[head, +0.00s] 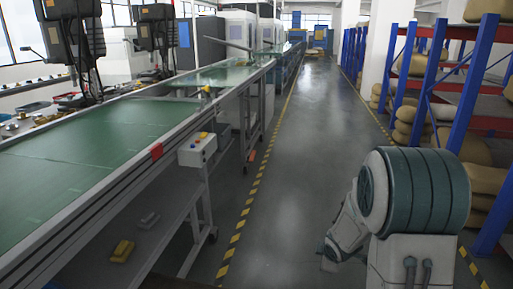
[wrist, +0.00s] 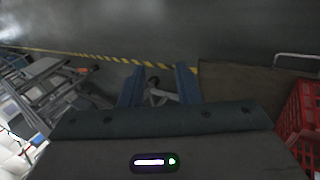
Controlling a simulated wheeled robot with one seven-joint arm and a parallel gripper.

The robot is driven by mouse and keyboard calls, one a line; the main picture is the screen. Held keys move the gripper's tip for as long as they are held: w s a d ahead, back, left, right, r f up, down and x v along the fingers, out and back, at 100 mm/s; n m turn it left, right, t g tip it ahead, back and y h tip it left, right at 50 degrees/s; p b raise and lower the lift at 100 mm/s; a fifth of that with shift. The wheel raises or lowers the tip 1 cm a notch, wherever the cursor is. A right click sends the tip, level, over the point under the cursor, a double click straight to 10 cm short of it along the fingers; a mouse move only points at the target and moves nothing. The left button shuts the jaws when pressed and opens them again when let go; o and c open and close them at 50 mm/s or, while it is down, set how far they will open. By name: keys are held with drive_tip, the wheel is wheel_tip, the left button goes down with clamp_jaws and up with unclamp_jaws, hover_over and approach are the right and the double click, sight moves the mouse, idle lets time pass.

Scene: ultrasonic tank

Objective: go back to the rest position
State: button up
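My gripper (wrist: 160,75) shows in the wrist view as two blue fingers, spread well apart. Nothing is held between them; a grey frame with a small dark wheel shows in the gap, beyond the fingers. In the head view my arm (head: 345,225) is folded low at the right, over the grey floor. Its far end points down and to the left, and the fingers cannot be made out there.
A green conveyor (head: 100,140) runs along the left, with a control box (head: 197,150) on its side. Blue racks (head: 430,80) with sacks stand right. The aisle (head: 300,130) between is clear. The wrist view shows a red crate (wrist: 302,115) at right, near a brown surface (wrist: 240,88).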

drive_tip(key=s+a+r+m+g+h+p, duration=0.1)
drive_tip(key=s+r+m+p, duration=0.3)
drive_tip(key=r, duration=0.5)
drive_tip(key=s+r+m+p, duration=0.1)
drive_tip(key=s+r+m, duration=0.3)
drive_tip(key=s+r, duration=0.35)
drive_tip(key=s+a+r+m+g+p, duration=0.1)
drive_tip(key=s+a+r+m+p, duration=0.1)
drive_tip(key=s+r, duration=0.3)
drive_tip(key=s+a+r+m+g+y+p, duration=0.1)
drive_tip(key=s+a+r+m+p, duration=0.2)
drive_tip(key=s, duration=0.6)
wheel_tip(320, 180, up, 2)
drive_tip(key=shift+s+a+r+m+g+y, duration=0.2)
drive_tip(key=shift+a+m+g+y, duration=0.15)
drive_tip(key=shift+m, duration=0.45)
drive_tip(key=shift+d, duration=0.25)
